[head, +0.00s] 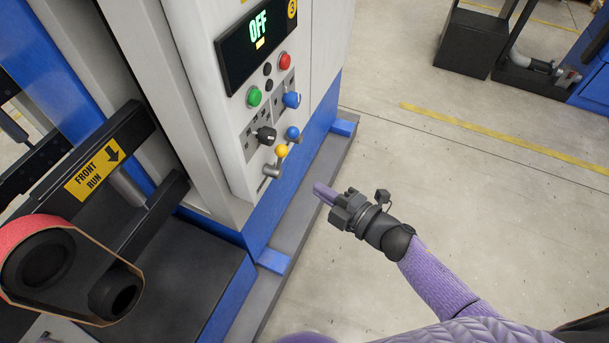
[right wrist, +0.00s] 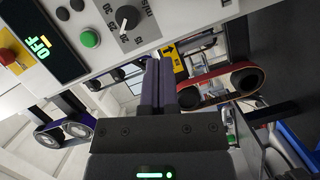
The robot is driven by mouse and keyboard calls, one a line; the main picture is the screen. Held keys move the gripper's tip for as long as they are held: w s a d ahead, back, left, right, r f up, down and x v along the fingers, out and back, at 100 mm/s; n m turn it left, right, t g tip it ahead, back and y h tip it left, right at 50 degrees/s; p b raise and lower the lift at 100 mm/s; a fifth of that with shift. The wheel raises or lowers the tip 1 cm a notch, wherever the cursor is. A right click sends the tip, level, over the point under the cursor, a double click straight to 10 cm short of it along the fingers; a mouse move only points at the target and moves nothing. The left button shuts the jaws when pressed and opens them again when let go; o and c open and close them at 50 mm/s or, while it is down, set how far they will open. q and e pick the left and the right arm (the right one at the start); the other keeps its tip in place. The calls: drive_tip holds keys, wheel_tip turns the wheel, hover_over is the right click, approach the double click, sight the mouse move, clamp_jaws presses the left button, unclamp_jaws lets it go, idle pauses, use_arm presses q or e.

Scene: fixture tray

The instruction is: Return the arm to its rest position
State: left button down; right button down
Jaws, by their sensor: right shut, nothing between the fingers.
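My right gripper (head: 322,192) is in the middle of the head view, with my purple arm coming in from the lower right. Its fingers point left toward the machine's control panel (head: 219,124) and are apart from it. In the right wrist view the two purple fingers (right wrist: 160,84) lie side by side, shut and empty. The panel also shows in that view, along the top left. My left gripper is not in view.
The machine's display (head: 259,32) reads OFF. Below it are a green button (head: 254,97), a red button (head: 285,61), knobs and two levers with yellow and blue balls. A belt unit (head: 55,265) is at lower left. Open floor (head: 440,190) lies right.

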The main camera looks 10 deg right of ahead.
drive_tip(key=shift+s+d, duration=0.4)
drive_tip(key=shift+s, duration=0.1)
drive_tip(key=s+d+f+m+g+h+b, duration=0.1)
drive_tip(key=s+d+f+m+h, duration=0.2)
drive_tip(key=f, duration=0.4)
drive_tip(key=s+d+f+m+g+h, duration=0.1)
drive_tip(key=s+f+m+g+h, duration=0.1)
drive_tip(key=s+f+m, duration=0.3)
drive_tip(key=s+d+f+m+g+h+b, duration=0.1)
drive_tip(key=s+d+f+m+h, duration=0.2)
drive_tip(key=f, duration=0.5)
drive_tip(key=s+f+m+g+h, duration=0.1)
drive_tip(key=s+f+m+g, duration=0.3)
drive_tip(key=s, duration=0.7)
drive_tip(key=s+f+m+g+h, duration=0.1)
drive_tip(key=s+f+m+g, duration=0.3)
drive_tip(key=s, duration=0.8)
wheel_tip(320, 180, down, 2)
drive_tip(key=shift+a+m+g+b, duration=0.3)
drive_tip(key=shift+a+g+b, duration=0.1)
drive_tip(key=shift+a+g, duration=0.1)
drive_tip(key=shift+d, duration=0.1)
